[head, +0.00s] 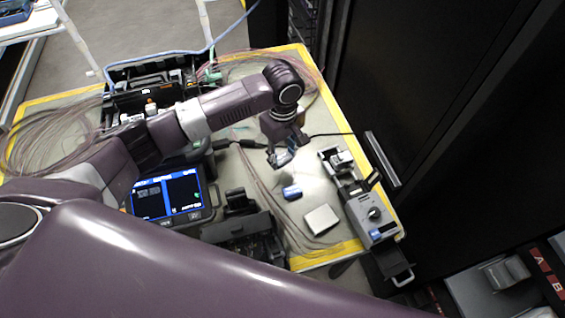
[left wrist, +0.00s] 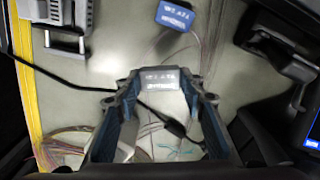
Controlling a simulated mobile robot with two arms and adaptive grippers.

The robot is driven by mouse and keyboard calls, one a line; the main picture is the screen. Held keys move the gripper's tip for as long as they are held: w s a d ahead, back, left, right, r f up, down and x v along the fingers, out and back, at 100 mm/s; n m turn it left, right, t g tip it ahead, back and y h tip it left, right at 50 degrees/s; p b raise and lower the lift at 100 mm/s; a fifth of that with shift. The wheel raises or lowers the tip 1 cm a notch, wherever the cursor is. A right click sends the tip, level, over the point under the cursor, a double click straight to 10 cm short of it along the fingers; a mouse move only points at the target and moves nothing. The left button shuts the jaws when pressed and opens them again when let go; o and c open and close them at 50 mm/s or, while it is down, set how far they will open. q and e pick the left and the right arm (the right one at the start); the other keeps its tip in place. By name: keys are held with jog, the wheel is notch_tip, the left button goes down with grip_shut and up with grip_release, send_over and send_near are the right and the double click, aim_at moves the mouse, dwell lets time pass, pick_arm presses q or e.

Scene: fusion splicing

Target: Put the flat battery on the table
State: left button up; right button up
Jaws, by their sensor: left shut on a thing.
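My left gripper (head: 283,150) is shut on a small grey-blue battery (head: 280,159) over the right part of the table (head: 325,190). In the left wrist view the held battery (left wrist: 160,78) shows white print and sits between the two fingertips. A second battery, blue with white print, (head: 291,191) lies on the table just below the gripper in the head view; this blue battery also shows in the left wrist view (left wrist: 175,16). Which battery is flat cannot be told by look. The height of the held one above the table is unclear. My right gripper is not in view.
A grey device with a knob (head: 372,212) stands at the table's right edge. A white box (head: 321,219) lies left of it. A splicer with a lit screen (head: 168,196) stands at centre left. Loose fibres and a black cable (left wrist: 60,75) cross the table.

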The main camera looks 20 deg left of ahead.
aim_at(283, 171)
pick_arm(q)
jog(key=shift+f, duration=2.5)
jog(key=shift+d, duration=0.1)
jog(key=o, duration=1.2)
jog(key=shift+f, duration=0.1)
notch_tip(283, 171, up, 12)
jog(key=shift+r+b, duration=0.2)
jog(key=shift+b, duration=0.1)
